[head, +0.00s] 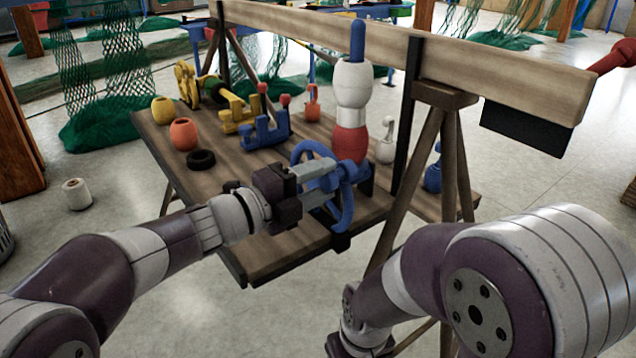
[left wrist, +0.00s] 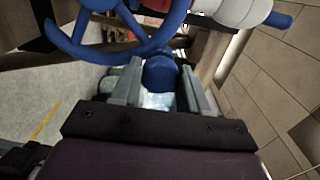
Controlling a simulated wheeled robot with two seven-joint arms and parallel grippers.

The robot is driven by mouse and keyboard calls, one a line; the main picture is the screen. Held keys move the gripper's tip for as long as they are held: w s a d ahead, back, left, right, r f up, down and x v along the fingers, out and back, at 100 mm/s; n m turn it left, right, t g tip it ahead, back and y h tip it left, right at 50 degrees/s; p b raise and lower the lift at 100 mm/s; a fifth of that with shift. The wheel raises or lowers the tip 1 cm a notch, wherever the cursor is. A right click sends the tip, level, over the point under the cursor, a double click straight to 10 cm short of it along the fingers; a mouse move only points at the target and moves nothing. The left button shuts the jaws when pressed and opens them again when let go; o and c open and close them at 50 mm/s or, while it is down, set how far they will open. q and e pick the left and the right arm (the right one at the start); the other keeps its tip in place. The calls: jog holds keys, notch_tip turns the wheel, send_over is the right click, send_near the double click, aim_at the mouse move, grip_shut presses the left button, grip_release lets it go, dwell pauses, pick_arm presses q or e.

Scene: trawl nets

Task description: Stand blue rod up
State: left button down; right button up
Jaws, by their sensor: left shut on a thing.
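In the left wrist view the rod's tip (left wrist: 279,20) shows at top right. A blue spoked wheel (head: 346,212) is beside the rod's base; its rim (left wrist: 75,48) crosses the left wrist view. My left gripper (head: 326,178) is shut on a blue knob (left wrist: 160,74) at the wheel. The knob's link to the rod is hidden. My right arm shows, but its gripper is out of view.
The wooden table (head: 275,265) bears yellow and orange floats, a black ring (head: 201,159) and blue and yellow clamps. A long wooden beam (head: 470,65) runs behind the rod, with a trestle leg (head: 425,165) to its right. A white float (head: 386,150) stands nearby.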

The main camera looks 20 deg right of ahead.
pick_arm(q)
jog(key=shift+f, duration=0.25)
jog(key=c, duration=0.9)
grip_release()
jog(key=o, duration=0.3)
jog(key=shift+r, duration=0.1)
jog(key=p+v, duration=0.2)
jog(key=v, duration=1)
jog(key=shift+a, duration=0.35)
jog(key=shift+s, duration=0.1)
